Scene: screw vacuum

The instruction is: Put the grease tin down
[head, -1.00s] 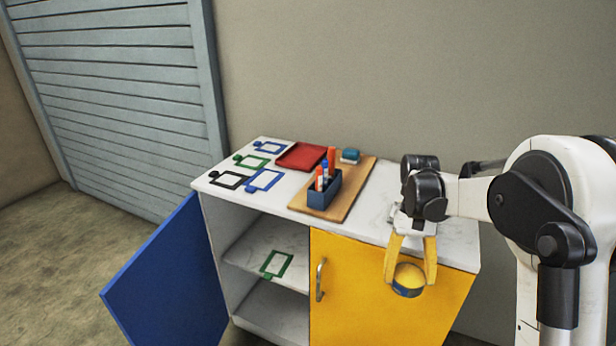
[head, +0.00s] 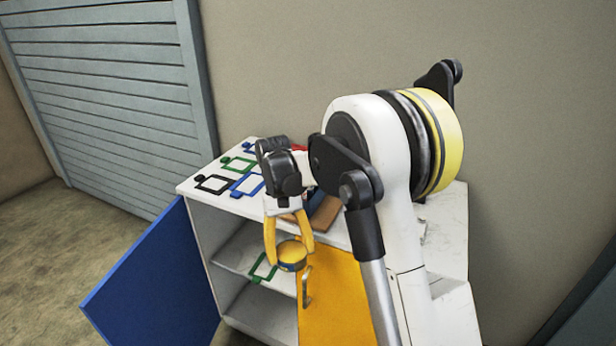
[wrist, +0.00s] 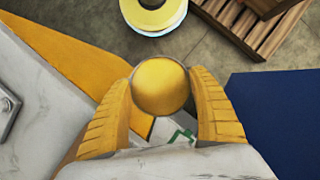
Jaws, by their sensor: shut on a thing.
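The grease tin (head: 291,254) is a small round tin with a yellow top and a dark blue band at its side. My gripper (head: 290,250) is shut on it, with one yellow finger on each side. It holds the tin in the air before the cabinet, in front of the open left compartment and the yellow door's edge. In the wrist view the tin's round yellow top (wrist: 160,87) sits between the fingertips. My arm hides much of the cabinet top and the yellow door.
The white cabinet (head: 213,207) has an open blue door (head: 150,275) at left and a yellow door (head: 335,300). Blue, green and black frames lie on its top. A green frame (head: 263,269) lies on the inner shelf. A wooden pallet (wrist: 250,22) shows in the wrist view.

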